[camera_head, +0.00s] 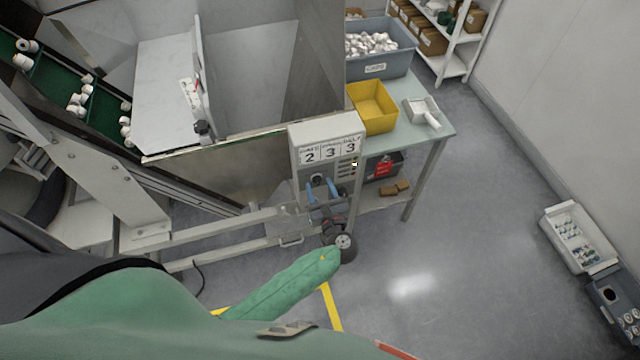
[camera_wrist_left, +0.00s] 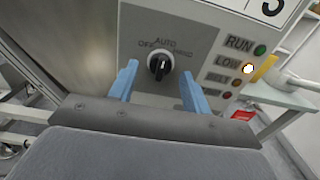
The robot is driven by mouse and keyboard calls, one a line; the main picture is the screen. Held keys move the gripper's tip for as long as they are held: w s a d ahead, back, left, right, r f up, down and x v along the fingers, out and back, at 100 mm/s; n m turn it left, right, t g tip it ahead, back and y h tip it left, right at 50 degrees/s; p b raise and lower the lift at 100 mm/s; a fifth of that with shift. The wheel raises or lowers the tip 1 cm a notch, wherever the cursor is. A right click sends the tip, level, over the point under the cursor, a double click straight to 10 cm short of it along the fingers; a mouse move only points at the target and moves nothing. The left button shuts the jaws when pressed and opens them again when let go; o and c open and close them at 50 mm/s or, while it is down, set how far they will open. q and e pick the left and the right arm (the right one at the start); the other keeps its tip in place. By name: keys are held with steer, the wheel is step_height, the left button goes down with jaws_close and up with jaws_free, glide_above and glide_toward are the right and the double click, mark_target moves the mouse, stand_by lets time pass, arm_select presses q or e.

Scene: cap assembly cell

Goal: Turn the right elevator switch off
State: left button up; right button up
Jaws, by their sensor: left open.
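The switch is a round black knob (camera_wrist_left: 160,66) on the grey control box (camera_head: 327,133). The labels OFF, AUTO and one that looks like HAND are printed around it. Its grip bar looks roughly upright, towards AUTO; the exact setting is hard to tell. In the head view the knob (camera_head: 317,180) shows small, just above my left gripper (camera_head: 326,190). In the left wrist view the two blue fingers of my left gripper (camera_wrist_left: 158,76) are open, one on either side of the knob and apart from it. My right gripper is not in view.
Indicator lamps line the panel's right side; the LOW lamp (camera_wrist_left: 248,69) is lit. A table (camera_head: 440,130) with a yellow bin (camera_head: 372,106), a scoop (camera_head: 424,112) and a grey caps bin (camera_head: 380,64) stands behind. Floor to the right is clear up to the crates (camera_head: 577,238).

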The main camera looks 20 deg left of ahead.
arm_select(q)
steer(key=shift+w+a, duration=0.2)
steer(key=shift+w, duration=0.1)
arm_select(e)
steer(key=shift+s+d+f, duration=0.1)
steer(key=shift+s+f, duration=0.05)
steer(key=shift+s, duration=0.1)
arm_select(q)
steer(key=shift+c, duration=0.5)
steer(key=c, duration=0.9)
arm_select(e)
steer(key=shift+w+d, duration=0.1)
